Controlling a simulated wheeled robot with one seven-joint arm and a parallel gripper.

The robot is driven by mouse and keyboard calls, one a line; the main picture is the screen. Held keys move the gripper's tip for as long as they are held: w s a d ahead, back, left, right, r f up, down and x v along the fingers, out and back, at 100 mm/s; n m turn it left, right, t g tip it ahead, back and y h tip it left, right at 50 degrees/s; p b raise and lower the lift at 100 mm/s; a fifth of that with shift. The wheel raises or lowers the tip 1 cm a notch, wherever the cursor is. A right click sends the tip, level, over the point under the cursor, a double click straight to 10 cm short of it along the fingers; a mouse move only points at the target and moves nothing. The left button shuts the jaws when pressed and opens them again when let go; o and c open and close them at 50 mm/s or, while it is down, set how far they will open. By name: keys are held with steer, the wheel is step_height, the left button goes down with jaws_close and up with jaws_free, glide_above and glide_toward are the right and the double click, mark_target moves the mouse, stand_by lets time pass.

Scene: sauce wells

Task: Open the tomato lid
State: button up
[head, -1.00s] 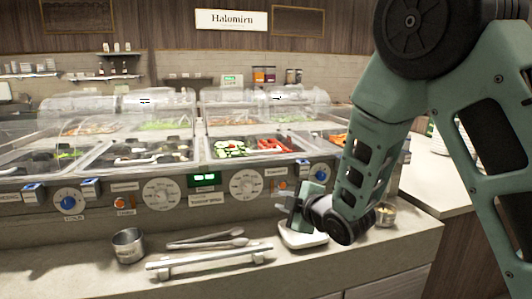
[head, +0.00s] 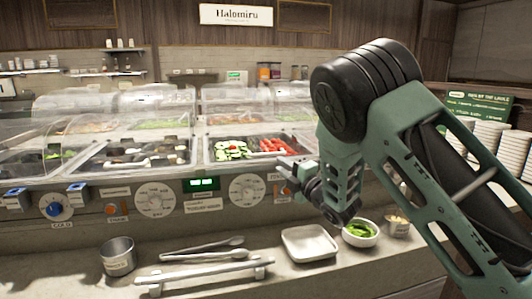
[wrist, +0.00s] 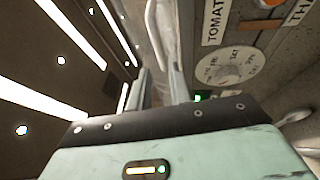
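Red pieces that look like tomato (head: 272,146) lie in a well beside green slices (head: 232,151) in the head view. Clear curved lids (head: 150,98) stand over the wells; I cannot tell which one is the tomato lid. My gripper (head: 284,172) is at the front edge of the wells, just below and right of the red pieces. In the wrist view a label reading "TOMAT" (wrist: 214,20) is right of my fingers (wrist: 160,88). The fingers are apart with nothing visible between them. A pale curved bar (wrist: 153,25) runs ahead of them; contact cannot be seen.
The front panel has dials (head: 247,188) and knobs. On the counter are a metal cup (head: 118,255), tongs (head: 205,252), a long bar handle (head: 205,274), a white square dish (head: 310,243), a bowl of greens (head: 360,233) and a small tub (head: 397,226). Stacked white dishes (head: 487,140) stand at right.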

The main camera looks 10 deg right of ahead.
mark_target(266, 155)
steer(key=p+x, duration=0.1)
steer(key=x, duration=0.7)
steer(key=shift+w+a, duration=0.1)
steer(key=shift+w, duration=0.25)
steer(key=shift+p, duration=0.3)
jaws_close()
